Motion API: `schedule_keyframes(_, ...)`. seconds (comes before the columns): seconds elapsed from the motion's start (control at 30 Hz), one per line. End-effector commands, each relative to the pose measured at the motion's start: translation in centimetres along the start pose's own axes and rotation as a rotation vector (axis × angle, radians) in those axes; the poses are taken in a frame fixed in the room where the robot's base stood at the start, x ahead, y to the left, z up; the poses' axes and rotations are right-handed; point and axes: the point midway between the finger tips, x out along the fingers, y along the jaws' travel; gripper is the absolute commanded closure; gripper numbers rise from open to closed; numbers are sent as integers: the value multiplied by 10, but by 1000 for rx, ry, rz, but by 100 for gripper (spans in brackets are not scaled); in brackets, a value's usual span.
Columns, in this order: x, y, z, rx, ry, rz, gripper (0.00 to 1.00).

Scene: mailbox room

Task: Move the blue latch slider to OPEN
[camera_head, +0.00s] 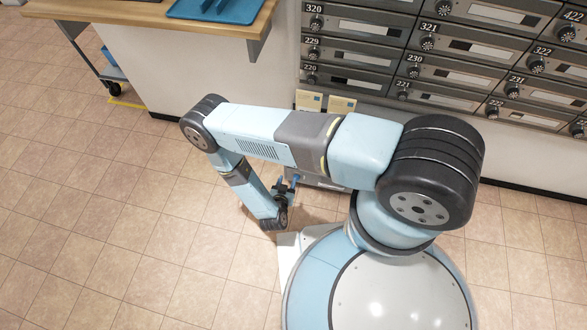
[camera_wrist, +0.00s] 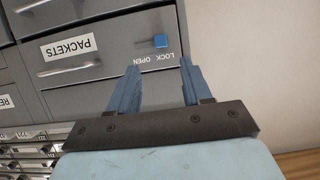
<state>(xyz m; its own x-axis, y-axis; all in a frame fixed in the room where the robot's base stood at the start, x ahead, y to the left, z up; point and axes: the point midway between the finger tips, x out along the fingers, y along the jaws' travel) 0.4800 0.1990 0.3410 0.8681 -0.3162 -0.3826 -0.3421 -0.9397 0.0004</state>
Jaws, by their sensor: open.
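The blue latch slider (camera_wrist: 160,41) stands out from a grey drawer front (camera_wrist: 110,50) in the wrist view. Upside-down lettering beside it reads LOCK at the right and OPEN at the left. The slider is at the LOCK side, with its slot running left toward OPEN. My gripper (camera_wrist: 160,67) is open, its two blue fingers pointing at the drawer front. The slider lies beyond the fingertips, roughly between them in the picture, and appears untouched.
Numbered mailboxes (camera_head: 440,55) line the wall. A wooden counter (camera_head: 150,12) with a blue tray (camera_head: 215,10) and a cart (camera_head: 95,65) stand at the upper left. The tiled floor at left is clear.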

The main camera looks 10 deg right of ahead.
Motion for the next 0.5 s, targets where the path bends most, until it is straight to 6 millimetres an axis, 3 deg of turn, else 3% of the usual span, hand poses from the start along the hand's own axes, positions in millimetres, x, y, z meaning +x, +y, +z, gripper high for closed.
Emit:
schedule_keyframes(0.3, 57, 0, 0, 1, 1, 2, 51)
schedule_keyframes(0.5, 82, 1, 0, 1, 0, 2, 51)
